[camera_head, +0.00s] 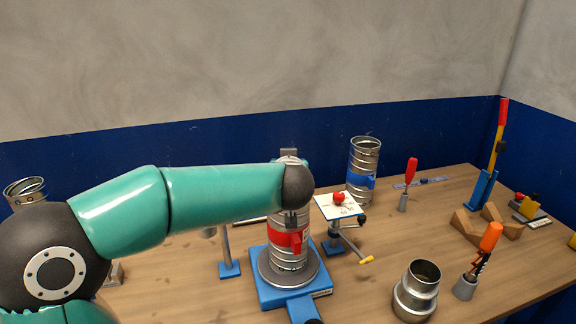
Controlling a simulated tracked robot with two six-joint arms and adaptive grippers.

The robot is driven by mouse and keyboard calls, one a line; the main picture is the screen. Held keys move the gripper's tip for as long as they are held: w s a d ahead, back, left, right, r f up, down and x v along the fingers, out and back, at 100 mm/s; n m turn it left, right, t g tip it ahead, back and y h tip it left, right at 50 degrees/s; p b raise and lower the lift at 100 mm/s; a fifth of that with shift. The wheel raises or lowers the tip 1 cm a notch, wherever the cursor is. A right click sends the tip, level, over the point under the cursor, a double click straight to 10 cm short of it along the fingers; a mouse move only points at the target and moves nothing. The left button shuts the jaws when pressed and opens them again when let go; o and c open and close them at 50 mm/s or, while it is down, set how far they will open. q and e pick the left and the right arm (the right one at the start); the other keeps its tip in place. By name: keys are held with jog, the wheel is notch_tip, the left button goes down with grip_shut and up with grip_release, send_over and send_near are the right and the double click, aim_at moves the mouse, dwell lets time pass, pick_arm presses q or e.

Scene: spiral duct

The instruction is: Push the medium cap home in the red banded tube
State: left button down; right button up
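The red banded tube (287,256) is a ribbed metal duct with a red band and clamp. The small dark visible part of my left gripper (292,218) is in front of the tube's upper part. The wrist hides most of the gripper and the tube's mouth. I cannot make out the medium cap or whether the gripper touches anything. My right gripper is not in view.
A blue banded tube (364,160) stands behind to the right. A white panel with a red button (339,200) and a yellow-tipped crank (356,250) are close on the right. A stepped metal fitting (415,290) and an orange-handled tool (480,262) stand at the front right.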

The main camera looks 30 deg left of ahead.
pick_arm(q)
jog(key=shift+f, duration=0.55)
jog(key=c, duration=0.8)
grip_release()
jog(key=shift+o, duration=0.2)
jog(key=shift+d+r, duration=0.1)
jog(key=v, duration=1.1)
jog(key=shift+s+d, duration=0.3)
